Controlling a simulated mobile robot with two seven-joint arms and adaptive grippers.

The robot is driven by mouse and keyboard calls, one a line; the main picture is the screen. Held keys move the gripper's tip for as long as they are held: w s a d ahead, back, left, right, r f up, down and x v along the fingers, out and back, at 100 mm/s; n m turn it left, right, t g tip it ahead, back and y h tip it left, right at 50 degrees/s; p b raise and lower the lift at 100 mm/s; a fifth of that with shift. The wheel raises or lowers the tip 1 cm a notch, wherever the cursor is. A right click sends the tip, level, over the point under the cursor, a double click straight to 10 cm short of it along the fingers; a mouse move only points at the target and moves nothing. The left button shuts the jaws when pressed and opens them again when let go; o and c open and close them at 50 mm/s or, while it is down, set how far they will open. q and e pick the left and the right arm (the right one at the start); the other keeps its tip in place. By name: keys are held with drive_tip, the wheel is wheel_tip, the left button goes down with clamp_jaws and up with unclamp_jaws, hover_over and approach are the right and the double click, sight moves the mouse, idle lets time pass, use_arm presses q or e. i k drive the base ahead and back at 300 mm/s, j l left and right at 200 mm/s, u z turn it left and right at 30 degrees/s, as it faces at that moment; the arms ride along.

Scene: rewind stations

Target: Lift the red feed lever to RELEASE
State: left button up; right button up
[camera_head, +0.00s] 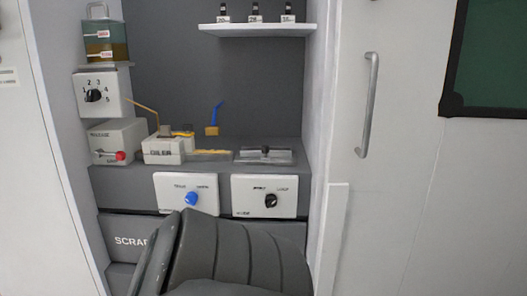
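The red feed lever (120,155) shows as a small red knob on the front of a pale box (117,137) at the left of the alcove. The word RELEASE is printed at the upper left of that box, above the level of the knob. The knob sits low on the box face, towards its right side. Any lower label is too small to read. Neither of my grippers is in view, and nothing touches the lever.
Above is a dial box (108,88) with numbers. Right of the lever stands a white OILER box (163,150). Blue (191,198) and black (271,200) knobs are on panels below. A dark grey ribbed shape (240,255) fills the bottom foreground, hiding part of the lower drawer front.

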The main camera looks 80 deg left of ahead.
sight(120, 156)
drive_tip(key=u, duration=3.1)
